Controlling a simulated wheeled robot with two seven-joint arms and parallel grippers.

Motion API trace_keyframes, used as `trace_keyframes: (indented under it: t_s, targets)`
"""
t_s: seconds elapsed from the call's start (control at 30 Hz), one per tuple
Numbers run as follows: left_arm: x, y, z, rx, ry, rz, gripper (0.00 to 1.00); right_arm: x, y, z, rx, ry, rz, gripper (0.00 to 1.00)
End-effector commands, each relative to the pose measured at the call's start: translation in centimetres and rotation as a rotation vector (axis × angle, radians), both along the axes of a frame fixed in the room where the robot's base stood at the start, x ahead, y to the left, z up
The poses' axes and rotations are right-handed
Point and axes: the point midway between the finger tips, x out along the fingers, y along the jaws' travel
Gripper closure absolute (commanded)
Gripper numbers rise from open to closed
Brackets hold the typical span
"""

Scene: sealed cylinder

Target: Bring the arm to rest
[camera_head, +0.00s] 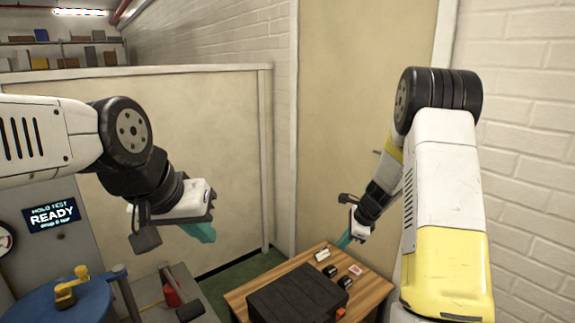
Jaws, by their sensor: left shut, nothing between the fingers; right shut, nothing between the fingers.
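My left arm comes in from the left, with its gripper (203,232) hanging in front of the beige partition. Its teal fingers are shut and hold nothing. My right arm rises on the right, bends at a black joint and reaches down and away.
A blue round vessel (72,307) with a yellow handle (68,290) stands at lower left, by a screen (52,213) reading "READY". A red item (170,294) is nearby. The wooden table (368,293) carries a black case (292,297) and several small items.

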Motion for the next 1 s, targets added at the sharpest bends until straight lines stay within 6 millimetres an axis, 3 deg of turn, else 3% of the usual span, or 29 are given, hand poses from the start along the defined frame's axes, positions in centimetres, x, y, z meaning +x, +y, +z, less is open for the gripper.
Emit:
trace_keyframes:
  t_s: [0.03,0.2,0.3,0.5,0.63,0.8,1.0]
  targets:
    - [0.0,0.0,0.0,0.0,0.0,0.0,1.0,-0.9,0.8,3.4,-0.016,-0.05,0.085,1.0]
    - [0.0,0.0,0.0,0.0,0.0,0.0,1.0,-5.3,3.1,11.9,-0.098,-0.191,0.391,1.0]
    - [0.0,0.0,0.0,0.0,0.0,0.0,1.0,-8.6,4.1,16.1,-0.163,-0.273,0.567,1.0]
    - [0.0,0.0,0.0,0.0,0.0,0.0,1.0,-16.2,5.4,22.2,-0.334,-0.424,0.914,1.0]
    - [0.0,0.0,0.0,0.0,0.0,0.0,1.0,-21.4,5.5,24.6,-0.473,-0.505,1.129,1.0]
    - [0.0,0.0,0.0,0.0,0.0,0.0,1.0,-27.1,5.1,26.0,-0.66,-0.573,1.367,1.0]
    - [0.0,0.0,0.0,0.0,0.0,0.0,1.0,-30.6,4.4,26.1,-0.799,-0.596,1.52,1.0]
